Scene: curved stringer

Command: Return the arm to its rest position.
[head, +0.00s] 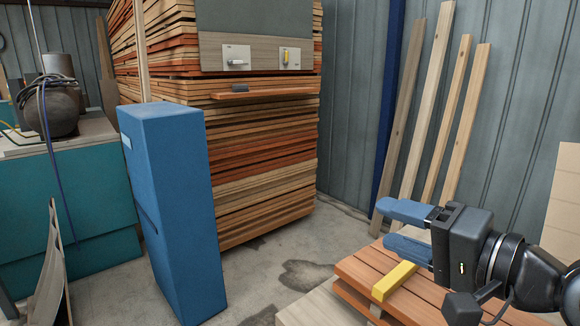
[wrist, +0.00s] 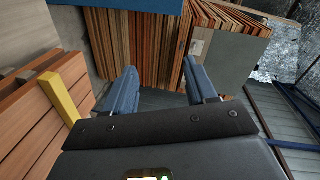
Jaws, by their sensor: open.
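My gripper (head: 402,229) is at the lower right of the head view, above a stack of reddish boards. Its two blue fingers point left and stand apart with nothing between them. In the wrist view the open fingers (wrist: 153,92) show with a gap between them, and the lumber pile and floor lie beyond. A yellow bar (head: 394,281) lies on the boards below the fingers, apart from them. The yellow bar also shows at the left of the wrist view (wrist: 64,97).
The reddish board stack (head: 362,270) lies under my arm. A tall blue box (head: 174,215) stands left of centre. Behind it is a big lumber pile (head: 262,165) with a panel (head: 254,35) in front. Planks (head: 424,120) lean on the wall. A teal bench (head: 75,205) is at left.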

